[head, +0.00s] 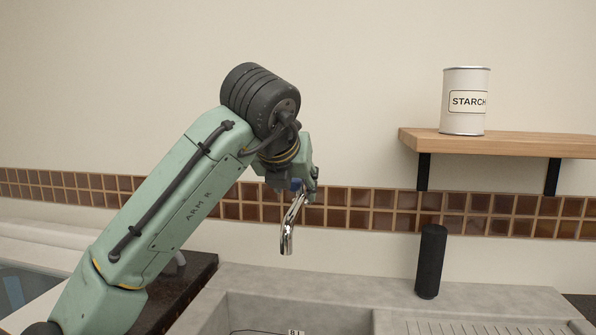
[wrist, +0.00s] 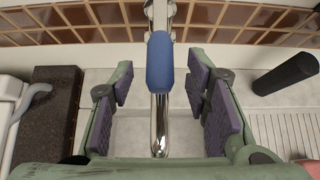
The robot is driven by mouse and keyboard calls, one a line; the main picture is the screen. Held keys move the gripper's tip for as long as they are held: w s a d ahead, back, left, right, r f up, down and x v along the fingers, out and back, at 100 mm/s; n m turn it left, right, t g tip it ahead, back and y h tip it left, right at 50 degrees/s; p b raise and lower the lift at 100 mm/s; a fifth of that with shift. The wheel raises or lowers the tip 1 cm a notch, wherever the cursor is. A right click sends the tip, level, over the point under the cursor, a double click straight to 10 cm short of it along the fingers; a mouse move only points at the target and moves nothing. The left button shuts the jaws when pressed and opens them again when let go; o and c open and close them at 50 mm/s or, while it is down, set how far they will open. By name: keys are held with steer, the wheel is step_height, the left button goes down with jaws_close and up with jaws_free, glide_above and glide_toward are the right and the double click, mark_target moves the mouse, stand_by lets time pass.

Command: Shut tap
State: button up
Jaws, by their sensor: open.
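The tap (head: 290,228) is a chrome spout that curves down over the sink. In the wrist view the tap spout (wrist: 159,130) runs down the middle, with a blue handle (wrist: 160,62) above it. In the head view my arm hides most of the gripper and tap top. I see no water stream.
The grey stone sink (head: 250,302) lies below the tap, with a ribbed drainer to its right. A black cylinder (head: 431,262) stands on the sink's back ledge. A wooden shelf (head: 520,143) holds a STARCH tin (head: 465,118). Brown tiles (head: 350,208) line the back wall.

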steer(key=shift+r, duration=0.15)
step_height(320, 180, up, 7)
steer(key=p, duration=0.8)
